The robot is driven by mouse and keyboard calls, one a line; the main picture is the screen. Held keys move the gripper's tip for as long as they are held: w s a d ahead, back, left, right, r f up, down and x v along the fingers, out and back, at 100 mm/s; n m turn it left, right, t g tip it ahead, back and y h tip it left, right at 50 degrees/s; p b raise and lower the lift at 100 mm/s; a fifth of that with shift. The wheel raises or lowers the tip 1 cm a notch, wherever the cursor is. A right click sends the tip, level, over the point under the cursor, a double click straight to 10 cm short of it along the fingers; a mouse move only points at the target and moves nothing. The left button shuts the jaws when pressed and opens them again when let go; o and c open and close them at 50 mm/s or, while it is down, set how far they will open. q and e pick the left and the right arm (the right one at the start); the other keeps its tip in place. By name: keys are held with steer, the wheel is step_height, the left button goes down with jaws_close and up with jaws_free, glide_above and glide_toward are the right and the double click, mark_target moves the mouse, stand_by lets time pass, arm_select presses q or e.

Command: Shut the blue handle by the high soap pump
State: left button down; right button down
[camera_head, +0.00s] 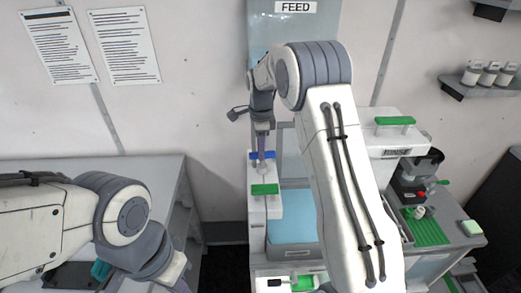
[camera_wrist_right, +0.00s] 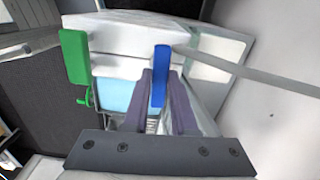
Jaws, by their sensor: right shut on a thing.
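The blue handle (camera_head: 256,155) sits at the back of a narrow white unit below the FEED sign, lying crosswise in the head view. My right gripper (camera_head: 262,158) reaches down onto it. In the right wrist view, the blue handle (camera_wrist_right: 160,75) stands between the two purple-grey fingers (camera_wrist_right: 160,95), which are shut on it. A green handle (camera_head: 265,189) is on the same unit, nearer me; it also shows in the right wrist view (camera_wrist_right: 74,57), left of the blue one.
A light-blue basin (camera_head: 292,230) lies right of the unit, partly hidden by my right arm. A white RINSE unit (camera_head: 396,130) with a green handle stands at right. A grey bench (camera_head: 100,170) is at left. In the wrist view, a grey rod (camera_wrist_right: 245,70) runs right from near the blue handle.

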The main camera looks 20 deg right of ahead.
steer(key=shift+w+r+m, duration=0.15)
steer(key=shift+m, duration=0.35)
steer(key=c, duration=0.7)
jaws_free()
steer(key=shift+r, duration=0.3)
step_height(320, 180, up, 10)
steer(key=b, duration=0.2)
steer(key=shift+f+b, duration=0.15)
steer(key=shift+b, duration=0.25)
